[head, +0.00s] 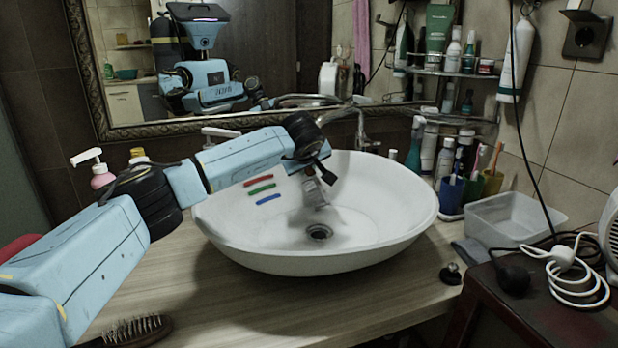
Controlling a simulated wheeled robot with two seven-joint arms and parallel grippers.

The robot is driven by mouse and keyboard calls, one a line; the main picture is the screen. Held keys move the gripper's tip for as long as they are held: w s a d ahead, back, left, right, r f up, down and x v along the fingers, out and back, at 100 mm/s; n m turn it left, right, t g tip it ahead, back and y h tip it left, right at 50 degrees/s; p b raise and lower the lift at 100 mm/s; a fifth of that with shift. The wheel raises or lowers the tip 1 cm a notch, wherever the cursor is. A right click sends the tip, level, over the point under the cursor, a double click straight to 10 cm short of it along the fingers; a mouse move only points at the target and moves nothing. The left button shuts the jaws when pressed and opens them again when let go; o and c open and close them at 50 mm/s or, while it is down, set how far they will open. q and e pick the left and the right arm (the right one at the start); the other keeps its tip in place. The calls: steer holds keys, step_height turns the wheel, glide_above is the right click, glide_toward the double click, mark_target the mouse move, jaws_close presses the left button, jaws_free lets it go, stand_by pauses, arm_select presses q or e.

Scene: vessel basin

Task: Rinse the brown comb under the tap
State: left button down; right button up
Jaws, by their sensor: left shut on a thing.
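My left arm reaches in from the left, and its gripper (321,171) is over the white vessel basin (405,225). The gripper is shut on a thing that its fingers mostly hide. A small reddish-brown bit (309,171) shows there, likely the brown comb, but its shape is unclear. A greyish streak lies below it inside the bowl; I cannot tell whether it is water or part of the held thing. My right gripper is not in view.
Red, green and blue marks (263,189) show on the basin's inner wall. A brown bristle brush (138,329) lies at the front left of the counter. Bottles and toothbrush cups (451,192) crowd the right, near a clear plastic box (505,222). The counter front is mostly free.

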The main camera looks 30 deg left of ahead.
arm_select(q)
steer(key=shift+s+a, duration=0.1)
steer(key=shift+a, duration=0.05)
steer(key=shift+w+d+p, duration=0.25)
steer(key=shift+d+p, duration=0.05)
steer(key=shift+d, duration=0.25)
steer(key=shift+a, duration=0.15)
steer(key=shift+s+a, duration=0.25)
steer(key=shift+a, duration=0.15)
steer(key=shift+d, duration=0.1)
stand_by(0.3)
steer(key=shift+w+d+p, duration=0.25)
steer(key=shift+d+p, duration=0.15)
